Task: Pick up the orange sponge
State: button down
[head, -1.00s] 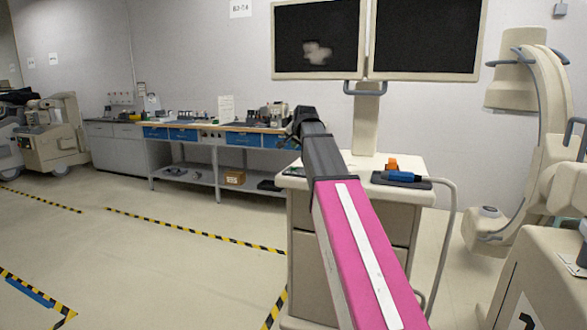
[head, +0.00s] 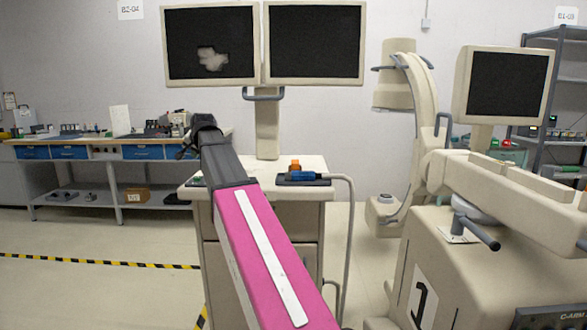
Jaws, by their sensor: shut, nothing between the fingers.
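A small orange block, which looks like the orange sponge (head: 295,164), sits on top of the beige cart (head: 262,175) below the twin monitors. It is behind a blue object (head: 303,175) on a dark tray. My pink and grey arm reaches forward across the left part of the cart. My gripper (head: 184,153) is small and dark at the arm's far end, left of the sponge and apart from it. It is shut and empty. The arm hides part of the cart top.
Twin monitors (head: 262,45) rise from the cart. A cable loops down the cart's right side. A large beige machine (head: 480,250) fills the right foreground. A workbench (head: 95,150) stands at the left wall. Floor at the left, with striped tape, is clear.

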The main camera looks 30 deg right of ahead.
aim_at(295, 166)
jog(key=i+z, duration=0.15)
jog(key=z, duration=0.85)
